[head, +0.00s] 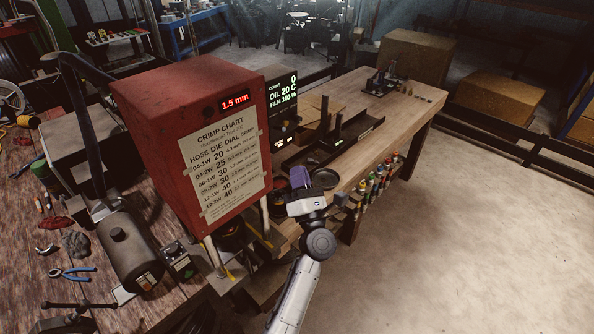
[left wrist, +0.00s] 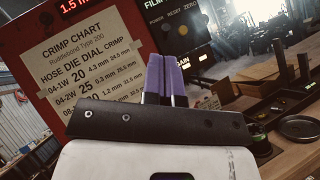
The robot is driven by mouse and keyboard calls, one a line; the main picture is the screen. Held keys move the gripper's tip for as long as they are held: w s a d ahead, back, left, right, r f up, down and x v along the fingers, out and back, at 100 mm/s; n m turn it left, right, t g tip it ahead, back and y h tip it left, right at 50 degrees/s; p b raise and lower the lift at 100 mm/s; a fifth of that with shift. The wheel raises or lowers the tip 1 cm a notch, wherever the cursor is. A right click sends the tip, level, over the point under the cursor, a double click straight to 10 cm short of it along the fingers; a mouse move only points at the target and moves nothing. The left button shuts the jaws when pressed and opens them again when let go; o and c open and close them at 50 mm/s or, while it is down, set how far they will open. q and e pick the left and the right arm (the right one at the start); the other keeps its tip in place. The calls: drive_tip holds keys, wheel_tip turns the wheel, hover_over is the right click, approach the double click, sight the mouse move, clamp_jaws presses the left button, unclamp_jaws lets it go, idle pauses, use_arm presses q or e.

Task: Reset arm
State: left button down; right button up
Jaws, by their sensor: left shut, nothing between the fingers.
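My left arm (head: 292,300) reaches in from the bottom of the head view. Its gripper (head: 300,179) points away over the near end of the wooden bench, just right of the red crimper (head: 180,95). In the left wrist view the two purple fingers of the left gripper (left wrist: 166,78) stand side by side, shut and empty. Behind them are the crimp chart (left wrist: 90,75) and the control panel (left wrist: 180,30) with its buttons. The fingers appear apart from both. My right gripper shows in neither view.
The wooden bench (head: 400,105) runs to the back right, with a dark tray (head: 335,150) on it. Coloured bottles (head: 375,188) line its front edge. A tool table (head: 30,230) with pliers (head: 72,273) is at left. Open concrete floor (head: 480,240) lies at right.

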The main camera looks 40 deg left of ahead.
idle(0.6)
use_arm(q)
drive_tip(key=w+d+m+t+h, duration=0.3)
drive_tip(key=d+m+t+h, duration=0.1)
drive_tip(key=m+h, duration=0.4)
drive_tip(key=w+d+m+t+h, duration=0.35)
drive_tip(key=m+h, duration=0.25)
drive_tip(key=m, duration=0.4)
drive_tip(key=s+d+m+g+h, duration=0.3)
drive_tip(key=d+m+g+h, duration=0.3)
drive_tip(key=m+h, duration=0.75)
drive_tip(key=s+a+f+m+g+y+p, duration=0.1)
drive_tip(key=s+f, duration=0.5)
drive_tip(key=s, duration=0.7)
drive_tip(key=s+a+f+m+g+y+p, duration=0.1)
drive_tip(key=s+f+m+g+y+p, duration=0.2)
drive_tip(key=s, duration=1.1)
drive_tip(key=s+f+m+g+y+p, duration=0.3)
drive_tip(key=s+f+m+g+p, duration=0.2)
drive_tip(key=s, duration=0.8)
wheel_tip(320, 180, down, 5)
drive_tip(key=g, duration=0.3)
drive_tip(key=shift+s+a+f, duration=0.15)
drive_tip(key=shift+a+f, duration=0.05)
drive_tip(key=shift+a, duration=0.2)
